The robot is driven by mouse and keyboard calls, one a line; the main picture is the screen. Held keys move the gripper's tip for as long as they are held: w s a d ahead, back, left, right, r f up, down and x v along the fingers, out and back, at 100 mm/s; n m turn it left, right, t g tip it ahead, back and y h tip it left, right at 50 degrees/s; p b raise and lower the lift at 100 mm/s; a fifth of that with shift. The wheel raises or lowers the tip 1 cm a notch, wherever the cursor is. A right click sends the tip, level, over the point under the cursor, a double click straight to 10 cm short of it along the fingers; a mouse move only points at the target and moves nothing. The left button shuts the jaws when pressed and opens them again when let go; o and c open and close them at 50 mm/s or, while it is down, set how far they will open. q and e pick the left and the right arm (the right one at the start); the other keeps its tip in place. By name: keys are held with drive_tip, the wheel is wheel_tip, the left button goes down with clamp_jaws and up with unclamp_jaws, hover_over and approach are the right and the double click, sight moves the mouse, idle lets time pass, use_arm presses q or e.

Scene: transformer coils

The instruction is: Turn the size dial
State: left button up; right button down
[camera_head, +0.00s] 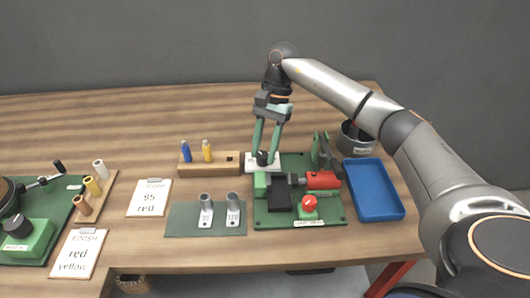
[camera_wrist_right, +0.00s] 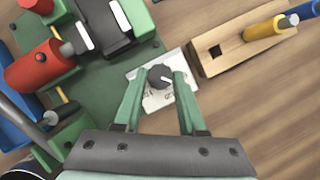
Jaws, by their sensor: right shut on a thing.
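The size dial (camera_wrist_right: 160,76) is a dark round knob on a white marked plate (camera_wrist_right: 153,100). In the head view the dial (camera_head: 262,158) sits at the back left corner of the green machine base (camera_head: 330,215). My right gripper (camera_head: 266,150) reaches down from above, with its green fingers on either side of the knob. In the right wrist view the right gripper's fingertips (camera_wrist_right: 165,77) are shut on the dial. The fingers cover part of the plate's markings. My left gripper is not in view.
A wooden block (camera_head: 225,168) with blue and yellow pegs stands left of the dial. The machine has a red cylinder (camera_head: 322,180) and red button (camera_head: 309,203). A blue tray (camera_head: 374,190) and metal pot (camera_head: 355,139) lie right. A card (camera_head: 149,198) reads 95 red.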

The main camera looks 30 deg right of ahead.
drive_tip(key=shift+w+n+g+h+b, duration=0.1)
drive_tip(key=shift+n+g+h+b, duration=0.25)
drive_tip(key=shift+n, duration=1.35)
drive_tip(key=shift+a+g, duration=0.1)
drive_tip(key=shift+g, duration=0.15)
drive_tip(key=shift+n, duration=0.3)
drive_tip(key=shift+c, duration=2.4)
unclamp_jaws()
